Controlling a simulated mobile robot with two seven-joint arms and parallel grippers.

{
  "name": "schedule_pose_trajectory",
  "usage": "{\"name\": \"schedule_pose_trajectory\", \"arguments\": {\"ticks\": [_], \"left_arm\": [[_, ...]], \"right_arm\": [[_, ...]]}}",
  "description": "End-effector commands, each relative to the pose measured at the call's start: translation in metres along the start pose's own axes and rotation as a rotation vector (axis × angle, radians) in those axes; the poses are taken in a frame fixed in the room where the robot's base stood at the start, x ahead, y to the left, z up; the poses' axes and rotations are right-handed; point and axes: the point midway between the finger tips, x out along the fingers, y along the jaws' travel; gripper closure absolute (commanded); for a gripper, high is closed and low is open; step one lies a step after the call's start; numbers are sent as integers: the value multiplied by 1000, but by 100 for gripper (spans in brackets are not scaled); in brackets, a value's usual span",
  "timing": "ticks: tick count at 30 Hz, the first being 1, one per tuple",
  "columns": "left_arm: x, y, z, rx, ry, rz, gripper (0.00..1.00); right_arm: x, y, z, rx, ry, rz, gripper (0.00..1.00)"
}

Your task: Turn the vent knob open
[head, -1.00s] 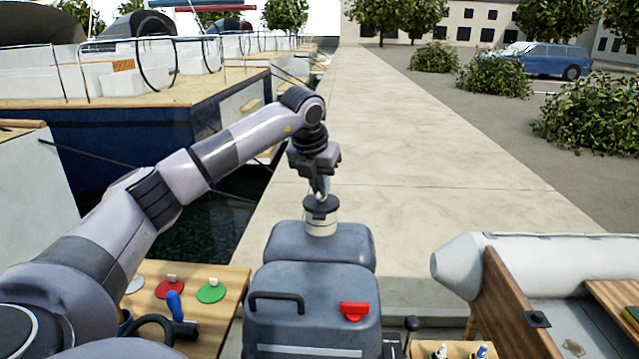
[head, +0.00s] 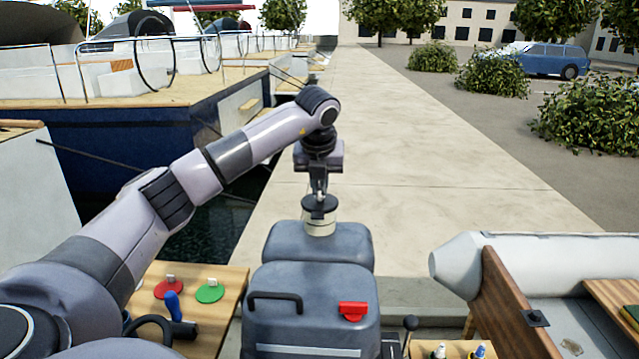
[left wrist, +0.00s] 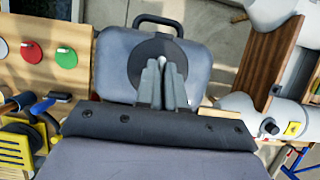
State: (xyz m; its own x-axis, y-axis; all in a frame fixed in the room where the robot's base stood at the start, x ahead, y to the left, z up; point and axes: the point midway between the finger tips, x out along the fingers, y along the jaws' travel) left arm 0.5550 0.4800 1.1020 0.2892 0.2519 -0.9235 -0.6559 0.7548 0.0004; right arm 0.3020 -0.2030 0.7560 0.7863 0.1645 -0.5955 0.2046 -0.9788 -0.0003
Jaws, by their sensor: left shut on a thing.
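A grey tank (head: 312,293) stands in front of me with a black handle and a red part on its top. On its far section a pale neck (head: 320,227) carries a round black cap (head: 318,214), seen from above in the left wrist view (left wrist: 143,72). My left gripper (head: 319,194) points down onto the top of this cap. Its fingers (left wrist: 166,80) are closed together over the cap's middle, on the small vent knob there. The knob is mostly hidden between the fingers, so its angle cannot be told. My right gripper is not in view.
A wooden board (head: 222,283) with red (head: 168,287) and green (head: 210,292) discs lies left of the tank. A grey inflatable boat (head: 465,265) with a wooden transom is at the right. The concrete quay (head: 370,150) behind the tank is clear.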

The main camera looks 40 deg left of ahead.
Motion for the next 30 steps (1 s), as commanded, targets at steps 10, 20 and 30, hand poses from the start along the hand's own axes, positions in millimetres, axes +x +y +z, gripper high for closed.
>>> {"name": "schedule_pose_trajectory", "arguments": {"ticks": [10, 20, 30], "left_arm": [[0, 0, 0, -1, 1, 0, 66], [-12, 0, 0, 0, -2, -3, 66], [-63, 0, 0, -2, -1, -2, 66]], "right_arm": [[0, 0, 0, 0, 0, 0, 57], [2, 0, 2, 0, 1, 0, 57], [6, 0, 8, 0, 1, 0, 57]]}}
